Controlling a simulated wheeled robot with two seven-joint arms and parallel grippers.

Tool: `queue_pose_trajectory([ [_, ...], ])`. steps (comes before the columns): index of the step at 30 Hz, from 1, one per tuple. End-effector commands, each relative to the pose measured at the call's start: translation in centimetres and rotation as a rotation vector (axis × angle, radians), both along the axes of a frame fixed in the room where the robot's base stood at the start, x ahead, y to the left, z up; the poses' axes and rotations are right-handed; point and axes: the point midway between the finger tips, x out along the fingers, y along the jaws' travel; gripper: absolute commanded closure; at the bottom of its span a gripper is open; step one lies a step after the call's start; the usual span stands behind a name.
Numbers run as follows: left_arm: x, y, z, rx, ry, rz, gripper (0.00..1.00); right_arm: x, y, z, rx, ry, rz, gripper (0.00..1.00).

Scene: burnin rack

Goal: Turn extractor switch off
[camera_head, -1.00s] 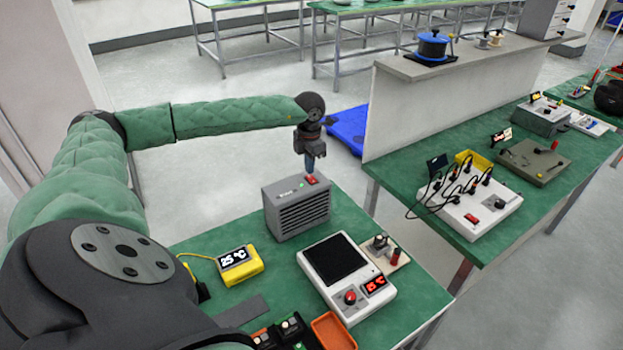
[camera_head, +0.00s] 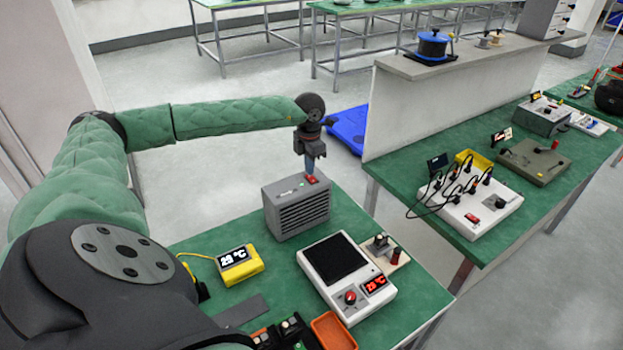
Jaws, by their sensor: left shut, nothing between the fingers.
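The extractor is a grey box (camera_head: 297,211) with a slatted front, standing at the back of the near green bench. Its red switch (camera_head: 311,180) is on the top, towards the right. My left gripper (camera_head: 310,170) points down from above with its fingers shut and empty. The fingertips are at the red switch and appear to touch it. The fingertips partly cover the switch, and its exact tilt is too small to tell. My right gripper is not in view.
A yellow thermometer (camera_head: 238,262) sits left of a white device (camera_head: 327,300) with a dark top and red knob. An orange tray (camera_head: 333,331) is at the front. Another bench (camera_head: 420,196) with wired equipment stands to the right, below a grey partition.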

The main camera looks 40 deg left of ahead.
Motion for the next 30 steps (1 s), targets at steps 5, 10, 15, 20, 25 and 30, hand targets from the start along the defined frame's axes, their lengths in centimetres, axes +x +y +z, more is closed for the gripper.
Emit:
queue_pose_trajectory([
  [5, 0.0, 0.0, -0.3, 0.000, 0.000, 0.000, 1.00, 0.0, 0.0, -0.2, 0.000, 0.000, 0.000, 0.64],
  [10, 0.0, 0.0, -0.5, 0.000, 0.000, 0.000, 1.00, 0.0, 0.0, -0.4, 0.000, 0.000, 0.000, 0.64],
  [15, 0.0, 0.0, -0.7, 0.000, 0.000, 0.000, 1.00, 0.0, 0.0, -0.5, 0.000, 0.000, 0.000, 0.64],
  [20, 0.0, 0.0, -0.9, 0.000, 0.000, 0.000, 1.00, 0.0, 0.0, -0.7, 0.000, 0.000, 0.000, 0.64],
  [25, 0.0, 0.0, -1.1, 0.000, 0.000, 0.000, 1.00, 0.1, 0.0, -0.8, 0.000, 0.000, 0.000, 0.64],
  [30, 0.0, 0.0, -1.3, 0.000, 0.000, 0.000, 1.00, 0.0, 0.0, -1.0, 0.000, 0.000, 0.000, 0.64],
])
